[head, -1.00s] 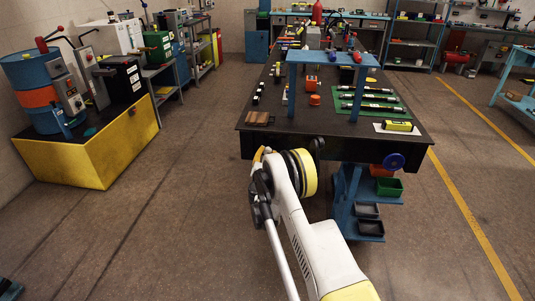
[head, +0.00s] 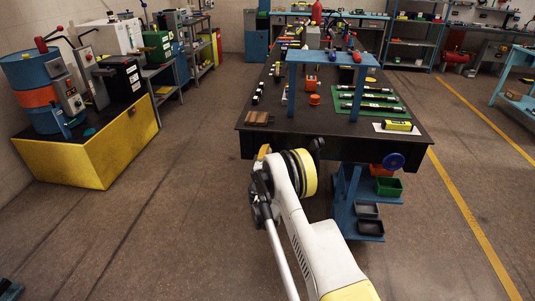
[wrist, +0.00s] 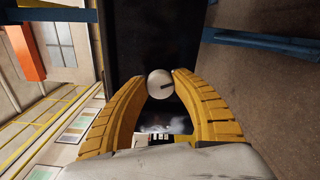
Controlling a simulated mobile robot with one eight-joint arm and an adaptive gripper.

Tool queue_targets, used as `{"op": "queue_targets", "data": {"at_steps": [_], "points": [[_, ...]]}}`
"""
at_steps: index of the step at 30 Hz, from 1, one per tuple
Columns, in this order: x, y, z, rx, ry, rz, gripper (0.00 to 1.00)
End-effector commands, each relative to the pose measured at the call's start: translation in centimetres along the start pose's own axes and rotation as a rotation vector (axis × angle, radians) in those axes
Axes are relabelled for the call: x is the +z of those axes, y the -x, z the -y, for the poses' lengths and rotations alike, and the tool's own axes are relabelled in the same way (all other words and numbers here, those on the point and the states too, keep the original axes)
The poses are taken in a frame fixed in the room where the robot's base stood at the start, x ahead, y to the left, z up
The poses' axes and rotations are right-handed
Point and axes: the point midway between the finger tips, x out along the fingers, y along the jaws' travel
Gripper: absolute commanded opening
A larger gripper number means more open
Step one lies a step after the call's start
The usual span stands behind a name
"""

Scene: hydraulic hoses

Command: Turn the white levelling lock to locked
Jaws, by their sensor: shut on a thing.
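The white levelling lock (wrist: 160,83) is a round pale knob with a dark mark pointing right, in the middle of the wrist view. It sits on the dark front face of the workbench. My gripper (wrist: 160,80) has its two yellow ribbed fingers closed on the knob from both sides. In the head view my gripper (head: 263,152) is at the bench's front edge, mostly behind my own wrist. The lock is hidden there.
The black workbench (head: 268,144) carries a blue stand (head: 334,58), a green mat with cylinders and a yellow level (head: 397,125). A blue handwheel (head: 393,161) and a black knob (head: 317,146) are on its front. The floor left of the bench is clear.

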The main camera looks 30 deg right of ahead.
Motion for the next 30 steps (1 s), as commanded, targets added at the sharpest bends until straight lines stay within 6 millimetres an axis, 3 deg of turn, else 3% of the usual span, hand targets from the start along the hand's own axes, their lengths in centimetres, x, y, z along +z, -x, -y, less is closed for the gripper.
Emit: {"op": "queue_targets", "data": {"at_steps": [15, 30], "points": [[0.02, -0.05, 0.04, 0.0, -0.358, 0.0, 0.01], [0.03, -0.05, 0.06, 0.0, -0.439, 0.001, 0.01]]}}
